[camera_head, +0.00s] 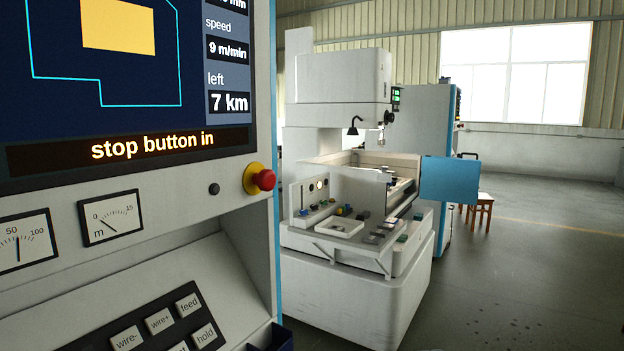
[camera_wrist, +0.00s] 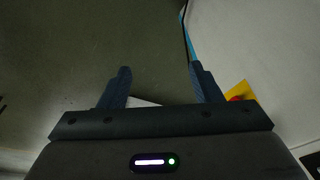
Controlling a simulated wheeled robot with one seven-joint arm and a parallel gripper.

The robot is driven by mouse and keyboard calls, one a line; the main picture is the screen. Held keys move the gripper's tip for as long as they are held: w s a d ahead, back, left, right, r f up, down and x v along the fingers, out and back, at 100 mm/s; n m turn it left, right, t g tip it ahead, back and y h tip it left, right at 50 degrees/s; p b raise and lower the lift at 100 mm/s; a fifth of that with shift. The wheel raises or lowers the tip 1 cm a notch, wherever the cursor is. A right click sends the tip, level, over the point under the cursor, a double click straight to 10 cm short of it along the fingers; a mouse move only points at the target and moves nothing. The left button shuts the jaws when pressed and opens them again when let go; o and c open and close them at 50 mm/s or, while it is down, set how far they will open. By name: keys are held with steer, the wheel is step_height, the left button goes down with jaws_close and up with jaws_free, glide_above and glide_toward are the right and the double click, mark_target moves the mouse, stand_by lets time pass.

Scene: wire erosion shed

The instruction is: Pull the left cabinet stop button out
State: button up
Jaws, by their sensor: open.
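The stop button (camera_head: 266,180) is a red mushroom head on a yellow collar (camera_head: 250,178), at the right edge of the near cabinet's front in the head view. The cabinet's screen (camera_head: 120,148) reads "stop button in". In the wrist view a small bit of the red button (camera_wrist: 236,98) and its yellow collar (camera_wrist: 240,89) show at the right, partly hidden behind my gripper. My gripper (camera_wrist: 159,80) is open and empty, its two dark fingers apart, to the left of the button and not around it. My gripper does not show in the head view.
The near cabinet (camera_head: 170,195) fills the left, with two dials, a small black knob (camera_head: 214,189) and a sloped key panel (camera_head: 160,320). A white wire erosion machine (camera_head: 345,290) stands behind, with a blue panel (camera_head: 450,180) at its right. The grey floor (camera_head: 530,270) at right is mostly clear.

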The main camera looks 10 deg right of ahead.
steer(key=w+a+r+m+y+p, duration=0.3)
steer(key=w+a+r+m+y, duration=0.15)
steer(key=r+m, duration=0.45)
steer(key=m+t+y+p, duration=0.6)
steer(key=m+t+y, duration=0.3)
steer(key=m, duration=0.7)
glide_toward(271, 181)
steer(key=p+x, duration=0.2)
steer(key=x, duration=0.6)
steer(key=shift+w+a+p, duration=0.2)
steer(key=shift+w+p, duration=0.05)
steer(key=shift+p, duration=0.1)
